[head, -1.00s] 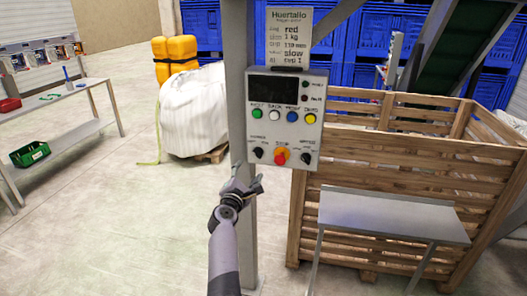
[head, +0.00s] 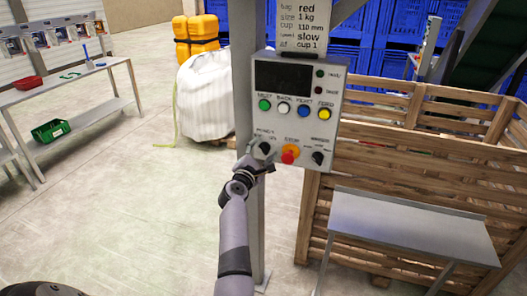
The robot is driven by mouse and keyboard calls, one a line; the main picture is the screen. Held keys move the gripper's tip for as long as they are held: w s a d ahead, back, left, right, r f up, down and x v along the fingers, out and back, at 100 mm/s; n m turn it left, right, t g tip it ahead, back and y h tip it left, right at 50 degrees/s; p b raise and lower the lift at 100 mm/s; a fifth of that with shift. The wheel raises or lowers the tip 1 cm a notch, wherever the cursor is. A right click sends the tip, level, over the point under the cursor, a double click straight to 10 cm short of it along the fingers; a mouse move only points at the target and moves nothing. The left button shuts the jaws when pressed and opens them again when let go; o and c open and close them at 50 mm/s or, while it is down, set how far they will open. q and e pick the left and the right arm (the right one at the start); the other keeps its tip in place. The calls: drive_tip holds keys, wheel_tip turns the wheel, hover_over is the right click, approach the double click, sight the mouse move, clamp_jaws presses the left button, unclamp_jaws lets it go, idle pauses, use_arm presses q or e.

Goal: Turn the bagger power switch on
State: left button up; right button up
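The bagger control panel (head: 296,112) is a grey box on a post, with a dark display and a row of green, white, blue and yellow buttons. Its power switch (head: 263,148) is the black rotary knob at the lower left. A red stop button on an orange base (head: 289,155) sits beside it, and another black knob (head: 318,158) is at the lower right. My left gripper (head: 262,166) is just below the power knob, close to the panel's lower left corner. Whether its fingers touch the knob or are open is unclear. My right gripper is not in view.
A wooden slatted crate (head: 410,155) stands right of the panel, with a grey metal table (head: 410,225) in front. A white bulk bag (head: 205,100) is behind on the left. A side table (head: 70,90) stands far left. The floor at left is open.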

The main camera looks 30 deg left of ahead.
use_arm(q)
drive_tip(key=shift+f, duration=0.1)
drive_tip(key=c, duration=1.2)
drive_tip(key=shift+o, duration=0.2)
drive_tip(key=shift+m, duration=0.4)
drive_tip(key=m, duration=0.3)
drive_tip(key=shift+m, duration=0.3)
drive_tip(key=m, duration=0.4)
drive_tip(key=shift+m, duration=0.3)
drive_tip(key=m, duration=0.4)
drive_tip(key=shift+d, duration=0.1)
drive_tip(key=m+p, duration=0.1)
drive_tip(key=m, duration=0.3)
drive_tip(key=shift+f+m, duration=0.1)
drive_tip(key=shift+m, duration=0.3)
drive_tip(key=shift+f+m, duration=0.1)
drive_tip(key=shift+m, duration=0.2)
